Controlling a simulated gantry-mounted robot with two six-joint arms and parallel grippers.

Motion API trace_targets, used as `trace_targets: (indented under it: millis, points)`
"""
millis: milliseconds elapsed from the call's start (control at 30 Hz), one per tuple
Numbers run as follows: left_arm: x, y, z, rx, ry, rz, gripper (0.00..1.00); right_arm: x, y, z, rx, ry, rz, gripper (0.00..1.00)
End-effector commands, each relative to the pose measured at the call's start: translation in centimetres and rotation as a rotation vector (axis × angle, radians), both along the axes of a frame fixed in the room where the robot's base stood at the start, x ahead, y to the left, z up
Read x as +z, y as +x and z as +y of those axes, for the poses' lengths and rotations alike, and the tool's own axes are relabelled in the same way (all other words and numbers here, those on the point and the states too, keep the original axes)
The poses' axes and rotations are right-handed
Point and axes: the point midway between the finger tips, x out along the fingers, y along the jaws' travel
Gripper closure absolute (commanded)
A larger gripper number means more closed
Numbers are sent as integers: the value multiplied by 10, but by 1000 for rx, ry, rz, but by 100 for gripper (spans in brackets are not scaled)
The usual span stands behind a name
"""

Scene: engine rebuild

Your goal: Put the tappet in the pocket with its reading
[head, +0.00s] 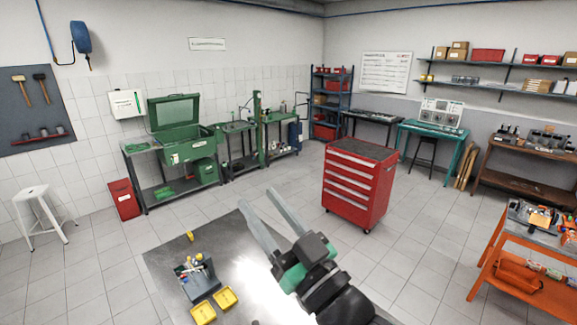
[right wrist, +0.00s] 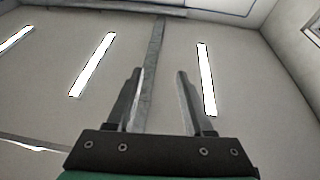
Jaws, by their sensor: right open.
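My right gripper (head: 257,197) stands raised over the right part of the metal-topped table (head: 165,253) in the head view, its two grey fingers apart with nothing between them. The right wrist view shows the same open fingers (right wrist: 158,72) pointed at the ceiling. My left gripper is in neither view. I cannot make out a tappet or a pocket with a reading for certain; the items on the table are too small. A dark grey caddy (head: 203,284) there holds several small pieces. Two yellow trays (head: 203,312) (head: 225,298) lie in front of it.
A small yellow object (head: 190,236) stands near the table's far edge. Beyond the table are a red tool chest (head: 358,185), a green washer bench (head: 180,150) and an orange cart (head: 510,250). The table's middle looks bare. Part of it is hidden by my right arm.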

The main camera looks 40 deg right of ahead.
Motion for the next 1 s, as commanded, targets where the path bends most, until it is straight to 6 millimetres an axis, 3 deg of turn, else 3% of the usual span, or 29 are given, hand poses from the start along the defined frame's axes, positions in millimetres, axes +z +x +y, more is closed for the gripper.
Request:
trace_targets:
  millis: [33, 100, 233, 367, 1000]
  points:
    - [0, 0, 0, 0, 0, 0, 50, 50, -22, 15, 29, -7, -123, 48]
    - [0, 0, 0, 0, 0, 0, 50, 101, -53, 30, 59, -12, -261, 48]
    - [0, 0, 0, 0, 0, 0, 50, 153, -97, 45, 92, -13, -423, 48]
    - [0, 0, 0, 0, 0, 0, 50, 167, -111, 49, 102, -13, -470, 48]
    - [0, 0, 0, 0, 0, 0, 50, 165, -109, 48, 101, -13, -465, 48]
